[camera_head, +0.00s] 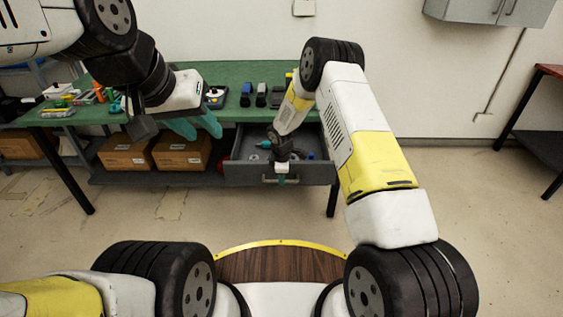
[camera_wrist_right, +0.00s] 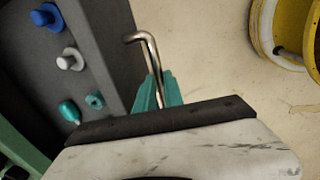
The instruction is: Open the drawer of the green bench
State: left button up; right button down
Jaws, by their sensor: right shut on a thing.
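The green bench (camera_head: 228,72) stands against the far wall. Its grey drawer (camera_head: 240,174) is pulled out toward me, and its inside shows several small items. My right gripper (camera_head: 281,177) is at the drawer front. In the right wrist view, the teal fingers of this gripper (camera_wrist_right: 158,92) are shut on the bent metal drawer handle (camera_wrist_right: 140,37). The drawer (camera_wrist_right: 106,25) shows there too, with blue, white and teal pieces inside. My left gripper (camera_head: 196,127) is in front of the bench's left part, its teal fingers apart and nothing between them.
Several dark handsets (camera_head: 261,94) stand on the bench top, with small coloured items at its left end. Cardboard boxes (camera_head: 181,150) sit on the lower shelf. A red-topped table (camera_head: 550,70) is at the far right. The floor before the drawer is clear.

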jog(key=shift+s, duration=0.1)
jog(key=c, duration=1.7)
grip_release()
jog(key=shift+r, duration=0.1)
jog(key=r, duration=0.2)
jog(key=s+r, duration=0.1)
jog(key=r, duration=0.4)
jog(key=shift+s+r, duration=0.25)
